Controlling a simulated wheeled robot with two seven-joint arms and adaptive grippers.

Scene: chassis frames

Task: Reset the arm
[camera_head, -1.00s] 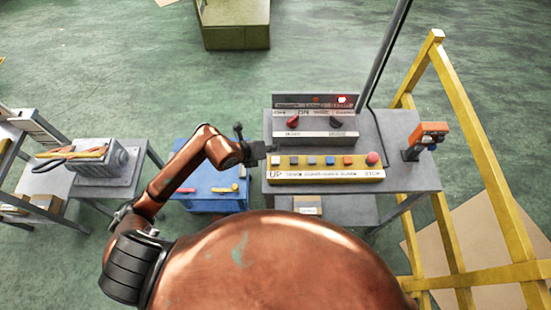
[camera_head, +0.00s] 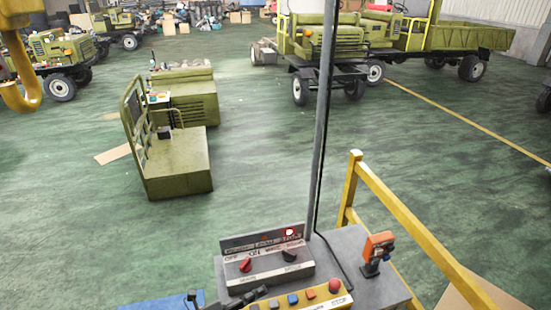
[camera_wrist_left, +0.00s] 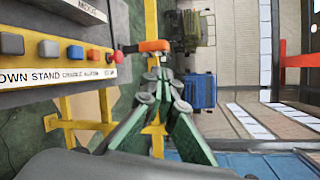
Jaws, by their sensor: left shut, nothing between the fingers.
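My left gripper (camera_head: 256,294) shows only in part at the bottom edge of the head view, as dark fingers at the left end of the yellow button panel (camera_head: 322,294). My left arm behind it is almost wholly out of the picture. In the left wrist view the gripper's fingers (camera_wrist_left: 160,82) come together with nothing between them. The button panel (camera_wrist_left: 62,68) lies to their left there, with coloured buttons and lettering. I cannot tell whether the fingers touch it. My right gripper is in neither view.
A grey control box (camera_head: 266,262) with a red knob and lit red lamp stands on the grey table (camera_head: 372,292). An orange-headed device (camera_head: 378,250) stands at its right. A pole rises behind, and a yellow railing (camera_head: 415,225) runs at right. Green vehicles stand beyond open floor.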

